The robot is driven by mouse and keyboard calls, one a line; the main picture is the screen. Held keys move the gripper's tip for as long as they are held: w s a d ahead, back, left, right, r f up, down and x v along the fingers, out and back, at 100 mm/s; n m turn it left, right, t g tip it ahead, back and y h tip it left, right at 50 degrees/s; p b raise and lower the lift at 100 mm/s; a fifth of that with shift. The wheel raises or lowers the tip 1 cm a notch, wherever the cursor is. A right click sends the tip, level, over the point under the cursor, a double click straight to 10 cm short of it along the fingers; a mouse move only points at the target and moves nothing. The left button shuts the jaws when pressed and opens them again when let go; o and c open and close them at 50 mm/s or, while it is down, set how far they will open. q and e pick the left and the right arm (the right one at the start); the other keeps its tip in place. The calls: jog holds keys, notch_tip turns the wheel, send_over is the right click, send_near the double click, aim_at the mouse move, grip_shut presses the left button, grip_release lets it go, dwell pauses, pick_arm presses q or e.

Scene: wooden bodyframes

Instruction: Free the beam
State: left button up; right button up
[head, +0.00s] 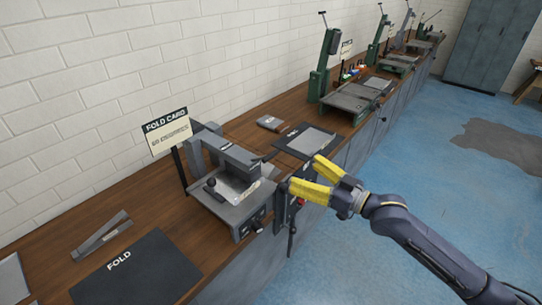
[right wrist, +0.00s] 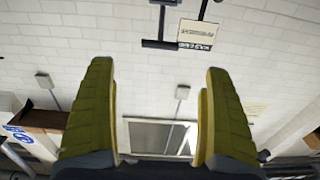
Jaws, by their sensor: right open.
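A grey folding machine (head: 240,195) stands on the wooden bench with a sign reading "FOLD CARD" (head: 166,130) behind it. A dark grey beam (head: 238,158) spans the top of the machine. A small black-knobbed lever (head: 213,184) and a pale, patterned piece (head: 244,192) are at its bed. My right gripper (head: 305,172) is open and empty, just right of the machine near the bench's front edge; its yellow fingers seem apart from the beam. My left gripper is not in view.
A dark "FOLD" mat (head: 138,270) and a grey angled tool (head: 101,236) lie left of the machine. A dark mat with a grey sheet (head: 306,141) lies beyond it. Green-posted machines (head: 324,68) stand farther along the bench. The blue floor (head: 430,160) is open.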

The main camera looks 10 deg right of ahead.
aim_at(271, 154)
jog(key=x, duration=1.2)
jog(key=shift+w+a, duration=0.15)
jog(key=shift+w, duration=0.05)
jog(key=shift+c, duration=0.4)
grip_shut()
dwell(0.5)
